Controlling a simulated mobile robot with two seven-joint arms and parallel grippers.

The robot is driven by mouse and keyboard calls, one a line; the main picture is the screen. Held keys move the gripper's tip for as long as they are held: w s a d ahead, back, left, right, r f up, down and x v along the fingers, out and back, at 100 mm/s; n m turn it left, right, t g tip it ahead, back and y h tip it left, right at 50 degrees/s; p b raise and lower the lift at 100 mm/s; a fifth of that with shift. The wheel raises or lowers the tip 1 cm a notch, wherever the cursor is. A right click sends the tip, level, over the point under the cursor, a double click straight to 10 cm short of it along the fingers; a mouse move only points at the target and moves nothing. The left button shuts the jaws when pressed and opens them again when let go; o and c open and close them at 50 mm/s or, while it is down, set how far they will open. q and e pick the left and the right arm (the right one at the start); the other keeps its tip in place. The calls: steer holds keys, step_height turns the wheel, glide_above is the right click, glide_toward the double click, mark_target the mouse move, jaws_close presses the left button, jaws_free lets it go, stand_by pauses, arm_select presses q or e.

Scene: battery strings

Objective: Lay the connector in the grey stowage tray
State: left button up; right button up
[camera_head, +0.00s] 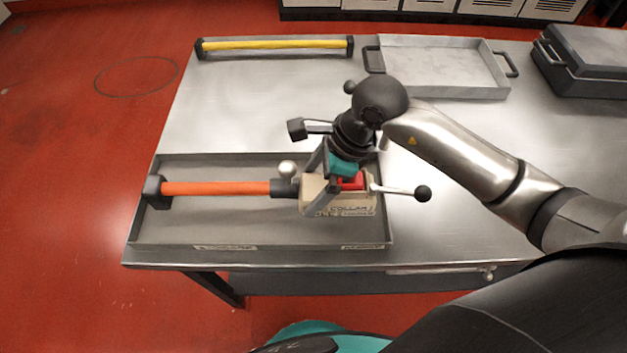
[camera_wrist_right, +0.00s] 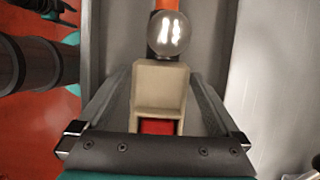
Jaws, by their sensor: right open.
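My right gripper (camera_head: 335,195) is low over the front tray, open, with its fingers on either side of a beige block (camera_head: 352,203) marked "COLLAR". In the right wrist view the beige block (camera_wrist_right: 160,85) sits between the open fingers, with a red part at its near end. An orange bar (camera_head: 215,188) with black ends lies in the front tray and meets the block's left side. Which piece is the connector I cannot tell for sure. A light grey tray (camera_head: 440,93) with two dark handles stands empty at the back. My left gripper is not in view.
The shallow front tray (camera_head: 190,232) has low walls and label strips. A silver ball knob (camera_head: 287,168) and a black-knobbed lever (camera_head: 423,194) stick out by the block. A yellow bar (camera_head: 275,44) lies at the back; a dark case (camera_head: 590,65) is at right.

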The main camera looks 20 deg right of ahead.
steer(key=p+v, duration=0.1)
steer(key=v, duration=1)
steer(key=shift+d+r+p, duration=0.15)
steer(key=shift+r+p, duration=0.15)
steer(key=shift+p, duration=0.1)
steer(key=shift+r, duration=0.1)
steer(key=shift+s, duration=0.1)
